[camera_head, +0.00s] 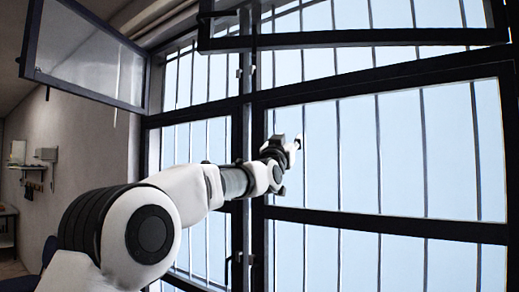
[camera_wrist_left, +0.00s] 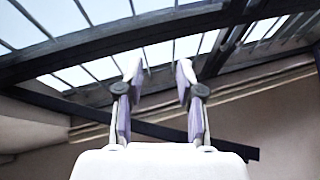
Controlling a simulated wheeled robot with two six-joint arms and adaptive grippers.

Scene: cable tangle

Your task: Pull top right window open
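The top right window (camera_head: 350,39) has a dark frame and shows along the upper edge of the head view. Its sash stands out from the fixed frame, so it looks partly open; its top is cut off. My left gripper (camera_head: 297,143) is in front of the large pane below it, apart from the sash. In the left wrist view the two fingers of my left gripper (camera_wrist_left: 158,75) are spread with nothing between them. A dark window frame (camera_wrist_left: 60,62) crosses above and behind the fingers. My right gripper is in neither view.
The top left window (camera_head: 90,55) stands swung open into the room. Dark upright and cross bars divide the lower panes (camera_head: 390,150), with thin bars behind the glass. Window handles (camera_head: 240,73) sit on the middle post. A wall with a shelf (camera_head: 25,168) is at the left.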

